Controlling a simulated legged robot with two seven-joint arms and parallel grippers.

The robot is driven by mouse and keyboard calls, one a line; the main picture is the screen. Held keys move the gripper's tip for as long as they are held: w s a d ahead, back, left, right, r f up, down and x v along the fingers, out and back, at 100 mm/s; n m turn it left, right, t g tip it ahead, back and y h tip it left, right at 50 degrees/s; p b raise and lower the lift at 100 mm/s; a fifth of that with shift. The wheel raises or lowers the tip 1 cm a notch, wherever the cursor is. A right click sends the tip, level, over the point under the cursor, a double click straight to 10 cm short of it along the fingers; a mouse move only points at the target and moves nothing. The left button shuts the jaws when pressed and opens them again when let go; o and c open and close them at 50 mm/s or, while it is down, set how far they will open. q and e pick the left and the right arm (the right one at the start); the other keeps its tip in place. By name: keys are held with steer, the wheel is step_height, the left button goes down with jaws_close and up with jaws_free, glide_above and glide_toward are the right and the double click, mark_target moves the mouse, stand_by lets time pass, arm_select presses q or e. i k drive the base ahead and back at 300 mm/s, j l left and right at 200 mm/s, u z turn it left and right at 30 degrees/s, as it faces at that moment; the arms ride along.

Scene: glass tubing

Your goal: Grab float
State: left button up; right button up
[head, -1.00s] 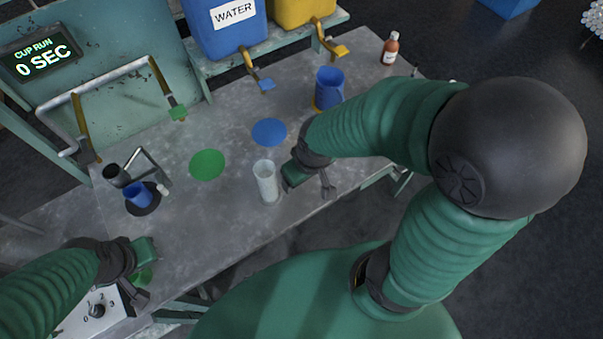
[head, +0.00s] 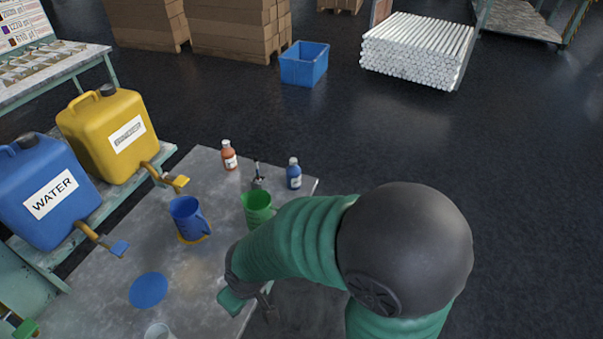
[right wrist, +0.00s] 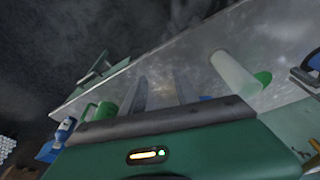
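I cannot make out a float for certain. A small dark device with an upright stem (head: 258,181) stands at the back right of the table, between the bottles and behind the green mug (head: 257,208). A clear cylinder (head: 158,332) is cut off by the bottom edge of the head view. It also shows as a pale tube in the right wrist view (right wrist: 236,72). My right gripper (head: 252,303) is over the table's front edge, right of the cylinder and apart from it. Its fingers look spread and empty. My left gripper is out of view.
A blue mug (head: 188,219) stands on a yellow disc. Orange (head: 229,155) and blue (head: 294,173) bottles stand at the back. Blue (head: 45,195) and yellow (head: 110,135) canisters with taps line the left. A blue disc (head: 148,290) lies on bare table. My right arm hides the table's right side.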

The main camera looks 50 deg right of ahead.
mark_target(258, 180)
steer(key=z, duration=1.3)
steer(key=u, duration=0.45)
steer(key=i+l+u, duration=0.1)
steer(key=u, duration=0.3)
steer(key=l+u, duration=0.15)
steer(key=u, duration=0.3)
steer(key=l+u, duration=0.1)
steer(key=u, duration=0.35)
steer(key=l+u, duration=0.25)
steer(key=l, duration=0.35)
steer(key=l+u, duration=0.3)
steer(key=l, duration=0.3)
steer(key=l+u, duration=0.25)
steer(key=l, duration=0.35)
steer(key=k+l+u, duration=0.3)
steer(key=l, duration=0.25)
steer(key=k+l, duration=0.1)
steer(key=l, duration=0.6)
